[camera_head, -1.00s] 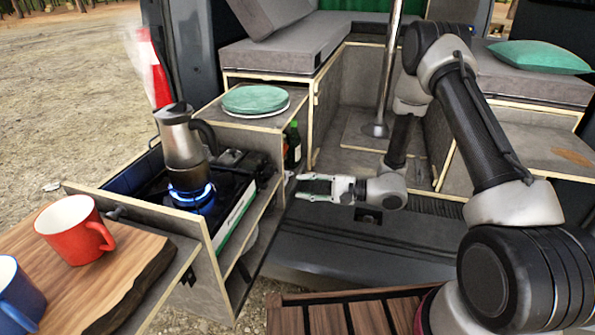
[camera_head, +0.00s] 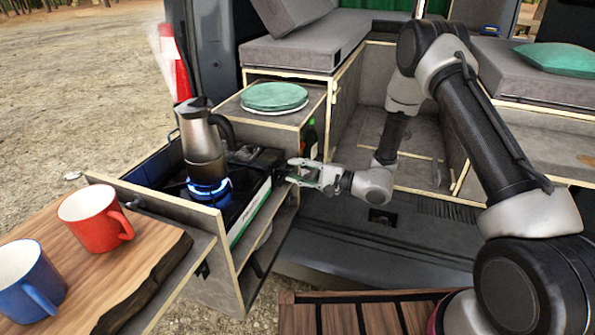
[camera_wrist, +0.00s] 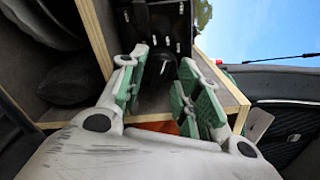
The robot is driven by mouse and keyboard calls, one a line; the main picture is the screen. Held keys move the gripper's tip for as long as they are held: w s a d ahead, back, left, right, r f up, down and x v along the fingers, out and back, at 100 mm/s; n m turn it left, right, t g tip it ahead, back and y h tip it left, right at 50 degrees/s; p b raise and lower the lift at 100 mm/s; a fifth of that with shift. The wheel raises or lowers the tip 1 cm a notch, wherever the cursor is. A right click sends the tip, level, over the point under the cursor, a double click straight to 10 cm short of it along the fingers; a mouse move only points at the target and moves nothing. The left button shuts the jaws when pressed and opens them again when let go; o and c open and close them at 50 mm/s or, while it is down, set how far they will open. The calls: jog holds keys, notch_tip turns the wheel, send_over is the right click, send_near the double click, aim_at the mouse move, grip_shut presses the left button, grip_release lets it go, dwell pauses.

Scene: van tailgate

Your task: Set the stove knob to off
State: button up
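The black camping stove (camera_head: 259,178) sits in the pull-out drawer, with a blue flame (camera_head: 209,192) burning under a steel coffee pot (camera_head: 203,145). My gripper (camera_head: 291,172) is at the right end of the stove, pointing left. In the wrist view my gripper (camera_wrist: 165,82) is open, its green-padded fingers apart. A dark shape with a pale mark, possibly the stove knob (camera_wrist: 163,68), shows between and beyond them. I cannot tell whether the fingers touch it. The knob cannot be made out in the head view.
A red mug (camera_head: 88,226) and a blue mug (camera_head: 22,280) stand on the wooden board (camera_head: 150,252) at the front left. Green plates (camera_head: 274,97) lie on the cabinet behind the stove. A dark bottle (camera_head: 309,141) stands just behind my gripper. The van floor to the right is clear.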

grip_shut()
jog(key=shift+m, duration=0.3)
jog(key=m, duration=1.2)
jog(key=shift+s+m, duration=0.1)
jog(key=shift+m, duration=0.3)
dwell(0.4)
grip_release()
